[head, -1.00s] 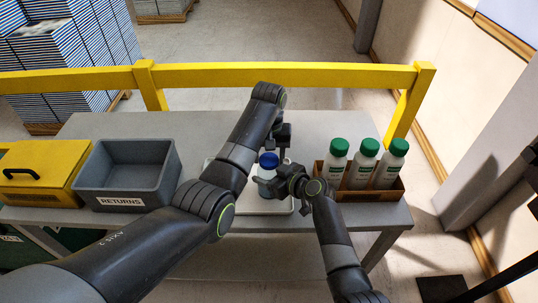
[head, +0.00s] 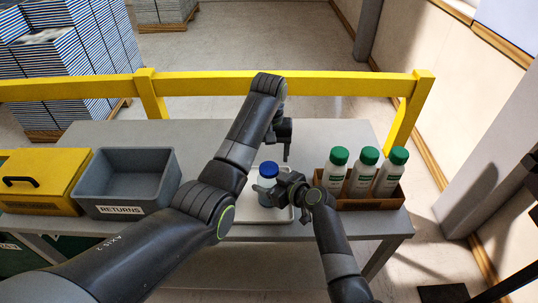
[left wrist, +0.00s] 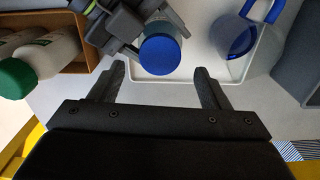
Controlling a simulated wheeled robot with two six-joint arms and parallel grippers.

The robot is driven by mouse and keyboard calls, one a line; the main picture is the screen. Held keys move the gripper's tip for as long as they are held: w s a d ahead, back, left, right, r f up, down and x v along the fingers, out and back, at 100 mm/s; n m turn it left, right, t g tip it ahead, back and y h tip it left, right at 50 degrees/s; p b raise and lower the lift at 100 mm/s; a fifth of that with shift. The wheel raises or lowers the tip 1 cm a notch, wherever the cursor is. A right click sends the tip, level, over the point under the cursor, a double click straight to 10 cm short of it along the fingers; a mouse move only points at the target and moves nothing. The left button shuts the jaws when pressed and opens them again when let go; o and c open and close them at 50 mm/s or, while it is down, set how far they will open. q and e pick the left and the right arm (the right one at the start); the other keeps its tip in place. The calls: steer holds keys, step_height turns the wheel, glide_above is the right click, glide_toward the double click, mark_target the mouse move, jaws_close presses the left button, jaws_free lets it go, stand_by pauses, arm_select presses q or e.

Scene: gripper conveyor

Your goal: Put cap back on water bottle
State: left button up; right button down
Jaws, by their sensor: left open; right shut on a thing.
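The water bottle (head: 267,198) stands upright on a white tray (head: 286,216), with the blue cap (head: 268,169) sitting on its top. In the left wrist view the cap (left wrist: 160,54) hides most of the bottle, so I cannot tell how tightly it is seated. My right gripper (head: 268,190) is shut on the bottle below the cap; part of it also shows in the left wrist view (left wrist: 132,28). My left gripper (head: 286,157) is open and empty, above and behind the cap. Its fingers (left wrist: 158,72) are apart, with the cap beyond them, not touching.
A clear blue-rimmed mug (left wrist: 236,38) stands on the tray in the left wrist view. A brown box (head: 372,203) with green-capped bottles stands right. A grey RETURNS bin (head: 121,210) and yellow box (head: 43,184) stand left. A yellow rail (head: 290,78) runs behind.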

mark_target(269, 185)
arm_select(q)
steer(key=shift+o, duration=0.4)
steer(key=o, duration=0.5)
steer(key=shift+c, duration=0.2)
arm_select(e)
steer(key=shift+c, duration=1.3)
jaws_free()
steer(key=shift+s+d, duration=0.1)
arm_select(q)
step_height(269, 185, down, 3)
steer(key=b, duration=0.2)
steer(key=shift+r+b, duration=0.2)
steer(key=shift+b, duration=0.15)
steer(key=shift+f, duration=0.1)
arm_select(e)
steer(key=v, duration=1.7)
steer(key=shift+d+r, duration=0.1)
steer(key=shift+r, duration=0.05)
